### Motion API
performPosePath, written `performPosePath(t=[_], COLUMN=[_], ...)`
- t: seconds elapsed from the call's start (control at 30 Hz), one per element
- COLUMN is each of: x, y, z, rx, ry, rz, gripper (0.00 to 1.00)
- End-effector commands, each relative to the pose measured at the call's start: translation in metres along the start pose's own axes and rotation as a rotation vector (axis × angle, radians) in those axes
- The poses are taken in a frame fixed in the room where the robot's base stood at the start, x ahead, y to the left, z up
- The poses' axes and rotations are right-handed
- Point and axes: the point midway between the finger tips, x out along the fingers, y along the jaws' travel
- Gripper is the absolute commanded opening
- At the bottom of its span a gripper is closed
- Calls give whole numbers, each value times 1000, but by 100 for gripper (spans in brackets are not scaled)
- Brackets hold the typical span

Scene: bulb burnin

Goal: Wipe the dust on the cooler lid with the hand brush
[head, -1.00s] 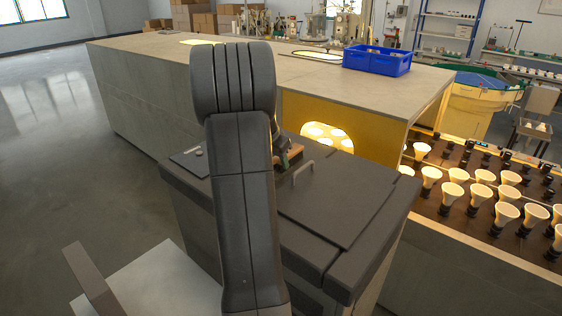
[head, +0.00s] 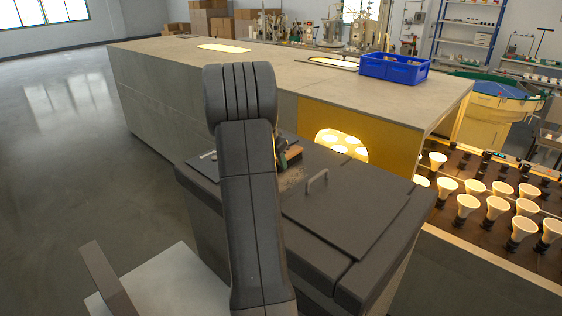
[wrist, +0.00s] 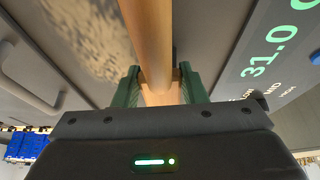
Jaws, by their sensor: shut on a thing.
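The cooler is a dark grey box, and its lid (head: 335,215) has a metal handle (head: 317,181). A pale tan patch of dust (head: 291,180) lies on the lid left of that handle, partly hidden by my arm. Dust (wrist: 98,38) also shows as a speckled patch at the upper left of the wrist view. My gripper (wrist: 160,88) has green fingers shut on the wooden handle of the hand brush (wrist: 150,35). The brush (head: 293,153) shows in the head view over the lid's far side. Its bristles are hidden, so contact with the lid cannot be told.
A display reading 31.0 (wrist: 270,52) is beside the brush in the wrist view. Behind the cooler stands a long counter (head: 210,70) with a lit yellow opening. A blue crate (head: 394,69) stands on it. Lit bulbs (head: 468,204) fill a rack at right. Open floor lies left.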

Motion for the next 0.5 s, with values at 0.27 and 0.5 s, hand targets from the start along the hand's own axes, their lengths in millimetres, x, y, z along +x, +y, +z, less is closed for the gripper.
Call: performPosePath(t=[0.27, 0.5], x=[-4, -6], y=[-1, 5], z=[14, 17], rx=[-2, 0], ry=[-1, 0], rz=[0, 1], gripper=[20, 20])
